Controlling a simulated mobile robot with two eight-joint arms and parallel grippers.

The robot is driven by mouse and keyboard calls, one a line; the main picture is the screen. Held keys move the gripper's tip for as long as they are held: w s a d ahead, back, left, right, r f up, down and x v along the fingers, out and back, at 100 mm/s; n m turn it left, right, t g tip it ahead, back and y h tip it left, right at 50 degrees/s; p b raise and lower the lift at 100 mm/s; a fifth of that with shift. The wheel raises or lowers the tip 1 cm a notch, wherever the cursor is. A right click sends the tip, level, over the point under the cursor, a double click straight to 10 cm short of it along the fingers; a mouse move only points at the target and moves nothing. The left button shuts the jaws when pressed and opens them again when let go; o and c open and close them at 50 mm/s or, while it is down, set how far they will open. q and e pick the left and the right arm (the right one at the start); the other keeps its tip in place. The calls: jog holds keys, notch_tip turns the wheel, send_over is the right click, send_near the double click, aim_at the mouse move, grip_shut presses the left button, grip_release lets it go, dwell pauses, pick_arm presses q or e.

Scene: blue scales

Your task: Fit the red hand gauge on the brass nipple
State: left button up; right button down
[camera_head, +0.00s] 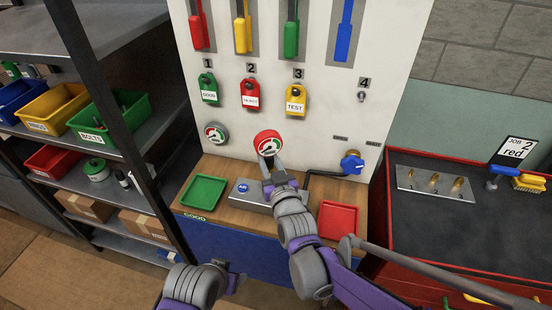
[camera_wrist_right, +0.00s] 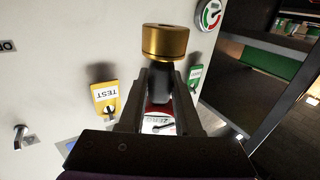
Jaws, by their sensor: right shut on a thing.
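The red hand gauge (camera_head: 267,143), with a white dial, stands upright in front of the white panel. My right gripper (camera_head: 268,177) is shut on its dark stem just below the dial. In the right wrist view the stem lies between the fingers (camera_wrist_right: 162,82), with a brass collar (camera_wrist_right: 165,42) at its free end. The red rim and dial (camera_wrist_right: 158,122) show behind the fingers. I cannot make out the brass nipple under the gauge; my gripper and arm cover part of the grey AIR block (camera_head: 250,192). Of my left arm, only a part shows at the bottom.
A green tray (camera_head: 203,192) and a red tray (camera_head: 338,220) flank the block on the wooden ledge. A round gauge (camera_head: 215,133) and a blue valve knob (camera_head: 352,162) are on the panel. A plate with brass fittings (camera_head: 432,184) lies on the right bench, near a "JOB 2 red" sign (camera_head: 515,149).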

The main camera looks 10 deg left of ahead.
jog(key=shift+a, duration=0.15)
jog(key=shift+f+b, duration=0.45)
jog(key=shift+f, duration=0.35)
jog(key=shift+f+b, duration=1.05)
jog(key=shift+f, duration=0.65)
jog(key=shift+f+b, duration=1.55)
jog(key=shift+f, duration=0.15)
jog(key=c, duration=0.5)
grip_release()
jog(key=shift+s, duration=0.1)
jog(key=v, duration=1.1)
